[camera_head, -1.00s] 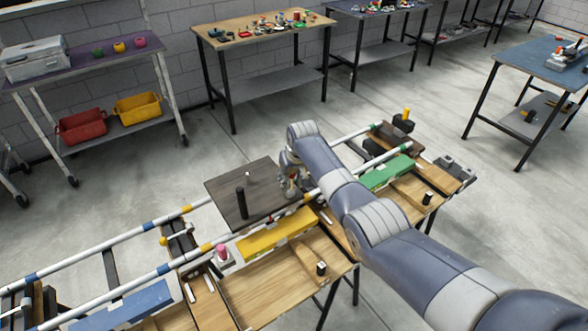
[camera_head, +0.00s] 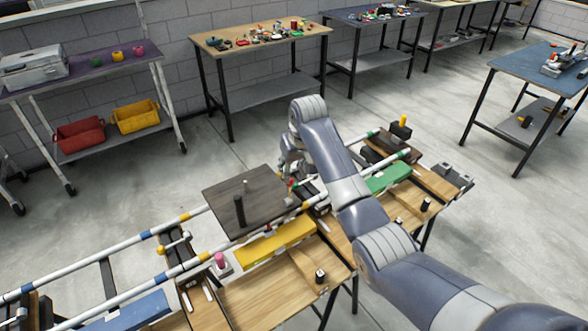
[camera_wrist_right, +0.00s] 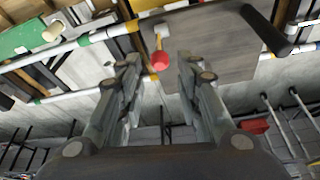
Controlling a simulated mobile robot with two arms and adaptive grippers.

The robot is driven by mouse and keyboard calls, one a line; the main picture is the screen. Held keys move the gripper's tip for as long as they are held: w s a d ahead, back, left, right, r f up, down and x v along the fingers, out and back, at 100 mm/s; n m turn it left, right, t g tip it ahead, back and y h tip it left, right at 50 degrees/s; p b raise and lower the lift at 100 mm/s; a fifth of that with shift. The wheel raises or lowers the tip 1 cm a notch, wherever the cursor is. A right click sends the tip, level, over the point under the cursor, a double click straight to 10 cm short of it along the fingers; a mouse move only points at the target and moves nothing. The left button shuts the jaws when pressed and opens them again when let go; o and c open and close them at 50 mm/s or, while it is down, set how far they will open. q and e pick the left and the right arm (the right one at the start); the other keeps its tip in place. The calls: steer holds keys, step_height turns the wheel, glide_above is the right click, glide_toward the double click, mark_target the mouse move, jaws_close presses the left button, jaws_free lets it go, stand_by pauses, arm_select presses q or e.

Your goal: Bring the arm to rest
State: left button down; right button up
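My right arm reaches in from the lower right in the head view. Its gripper (camera_head: 288,162) is above the far edge of a dark board (camera_head: 222,200), partly hidden by the arm. In the right wrist view the two fingers (camera_wrist_right: 157,66) stand apart with nothing held. A red-tipped yellow stick (camera_wrist_right: 160,48) with a white end shows beyond the gap between them, over the dark board (camera_wrist_right: 215,62). My left gripper is in neither view.
White rails (camera_head: 160,225) with coloured bands run along the wooden workbench (camera_head: 275,285). A black upright handle (camera_head: 240,211), a yellow block (camera_head: 276,243) and a green block (camera_head: 390,178) are near the arm. Open floor (camera_head: 130,200) lies behind, with side tables farther back.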

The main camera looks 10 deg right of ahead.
stand_by(0.5)
steer(key=s+d+f, duration=0.1)
steer(key=s+f, duration=0.4)
steer(key=s, duration=0.4)
steer(key=s+d+f, duration=0.1)
steer(key=s+f, duration=0.4)
steer(key=s, duration=0.5)
steer(key=s+d+f, duration=0.1)
steer(key=s+f, duration=0.4)
steer(key=s, duration=0.4)
steer(key=s+d+r, duration=0.1)
steer(key=s+r, duration=0.2)
steer(key=s, duration=1.2)
step_height(320, 180, down, 26)
steer(key=g, duration=0.2)
steer(key=s+d+f+b, duration=0.1)
steer(key=s+d+f, duration=0.2)
steer(key=s+f, duration=1.4)
steer(key=shift+s+d+f+n+g+h, duration=0.15)
steer(key=shift+s+f+n+g+h, duration=0.2)
steer(key=shift+s, duration=0.2)
